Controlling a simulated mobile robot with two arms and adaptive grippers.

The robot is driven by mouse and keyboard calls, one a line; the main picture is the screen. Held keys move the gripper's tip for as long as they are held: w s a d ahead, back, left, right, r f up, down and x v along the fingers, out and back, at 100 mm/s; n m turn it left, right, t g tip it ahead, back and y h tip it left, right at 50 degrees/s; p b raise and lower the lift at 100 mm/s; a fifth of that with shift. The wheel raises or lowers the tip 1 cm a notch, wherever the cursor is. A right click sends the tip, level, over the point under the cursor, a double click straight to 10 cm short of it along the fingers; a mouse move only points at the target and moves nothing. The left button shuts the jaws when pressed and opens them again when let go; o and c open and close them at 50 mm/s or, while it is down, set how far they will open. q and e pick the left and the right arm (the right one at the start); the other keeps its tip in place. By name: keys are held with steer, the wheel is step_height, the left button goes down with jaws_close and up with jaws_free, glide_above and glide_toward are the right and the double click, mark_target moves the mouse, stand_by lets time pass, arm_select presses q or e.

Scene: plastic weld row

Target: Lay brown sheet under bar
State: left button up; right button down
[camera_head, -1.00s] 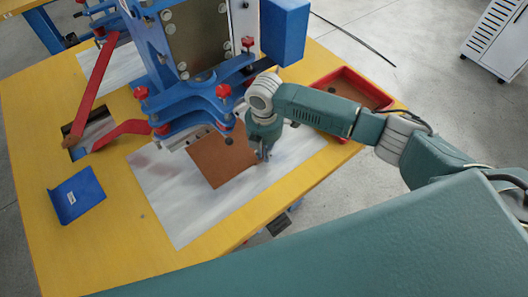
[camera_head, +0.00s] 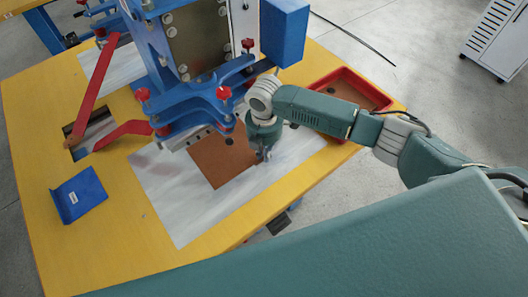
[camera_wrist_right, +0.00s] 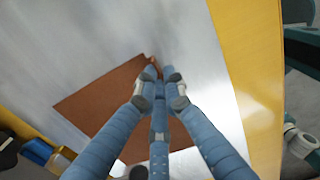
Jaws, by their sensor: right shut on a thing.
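The brown sheet (camera_head: 222,160) lies on the pale metal plate (camera_head: 190,210), with its far edge beneath the lower jaw bar (camera_head: 200,137) of the blue press. Whether the sheet touches the plate everywhere is hard to tell. My left gripper is not in view.
The blue press (camera_head: 190,60) stands at the back of the yellow table (camera_head: 100,240). A red tray (camera_head: 350,85) with a brown piece is behind my right arm. Red levers (camera_head: 95,85) and a blue bracket (camera_head: 78,194) are at the left. The near plate area is clear.

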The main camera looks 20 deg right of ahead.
steer(key=c, duration=1.8)
jaws_free()
steer(key=shift+r, duration=0.1)
steer(key=shift+r+p, duration=1.55)
steer(key=shift+p, duration=0.45)
steer(key=s+p, duration=0.1)
steer(key=p, duration=0.1)
steer(key=s+d+p, duration=0.1)
steer(key=s, duration=0.1)
steer(key=s+r+p, duration=0.1)
steer(key=s+p, duration=0.1)
steer(key=shift+d+p, duration=0.35)
steer(key=shift+d, duration=0.05)
steer(key=shift+s+d+r+p, duration=0.1)
steer(key=shift+s+d+p, duration=0.1)
steer(key=shift+s+p, duration=0.35)
steer(key=shift+s+d+r+p, duration=0.1)
steer(key=shift+s+d+p, duration=0.1)
steer(key=shift+s+p, duration=0.3)
steer(key=shift+s+f, duration=0.1)
steer(key=shift+s, duration=0.2)
